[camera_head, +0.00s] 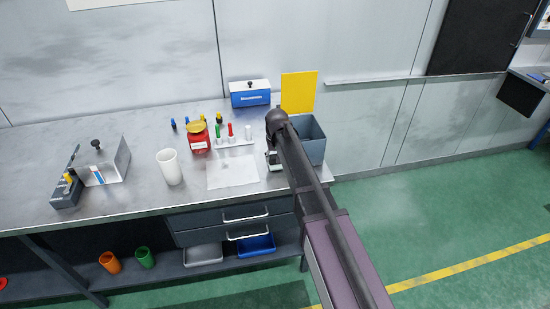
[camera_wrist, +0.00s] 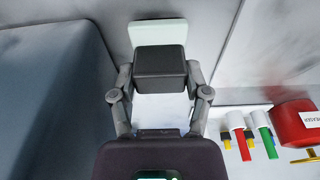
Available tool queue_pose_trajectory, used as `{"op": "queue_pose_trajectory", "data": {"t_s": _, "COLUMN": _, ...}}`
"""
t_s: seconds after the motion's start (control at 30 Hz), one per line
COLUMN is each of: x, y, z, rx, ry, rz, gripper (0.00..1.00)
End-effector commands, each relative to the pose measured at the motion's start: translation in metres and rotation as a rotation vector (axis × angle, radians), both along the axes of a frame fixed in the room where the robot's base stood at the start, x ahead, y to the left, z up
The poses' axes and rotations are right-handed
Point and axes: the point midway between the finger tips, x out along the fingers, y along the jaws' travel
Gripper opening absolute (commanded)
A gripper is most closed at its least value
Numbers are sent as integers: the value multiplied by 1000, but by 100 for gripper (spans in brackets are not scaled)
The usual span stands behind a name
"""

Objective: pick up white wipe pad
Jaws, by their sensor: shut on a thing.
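In the wrist view my gripper (camera_wrist: 160,82) has its two fingers closed on the sides of a dark block. A pale, flat white pad (camera_wrist: 158,31) shows just beyond this block, and the two look like one piece, the white wipe pad with a dark grip. Whether the pad touches the surface below cannot be told. In the head view my arm hides most of the gripper. A small pale and dark patch (camera_head: 273,160) shows beside the arm at the bench's right end.
A grey-blue bin (camera_head: 313,140) stands close to the right of my gripper. A white sheet (camera_head: 232,173), a rack of coloured tubes (camera_head: 232,138), a red jar (camera_head: 198,137) and a white cup (camera_head: 170,167) stand to the left. A blue-and-white box (camera_head: 250,94) is behind.

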Motion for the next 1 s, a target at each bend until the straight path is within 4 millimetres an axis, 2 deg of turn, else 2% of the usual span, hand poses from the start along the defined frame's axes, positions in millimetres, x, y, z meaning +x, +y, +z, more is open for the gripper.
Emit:
{"op": "queue_pose_trajectory", "data": {"t_s": 0.37, "x": 0, "y": 0, "z": 33, "rx": 0, "ry": 0, "rz": 0, "gripper": 7}}
{"op": "queue_pose_trajectory", "data": {"t_s": 0.4, "x": -13, "y": -4, "z": 30, "rx": 0, "ry": 1, "rz": 0, "gripper": 7}}
{"op": "queue_pose_trajectory", "data": {"t_s": 0.8, "x": -101, "y": -28, "z": 38, "rx": 0, "ry": 0, "rz": 0, "gripper": 7}}
{"op": "queue_pose_trajectory", "data": {"t_s": 1.0, "x": -135, "y": -38, "z": 41, "rx": 0, "ry": 0, "rz": 0, "gripper": 7}}
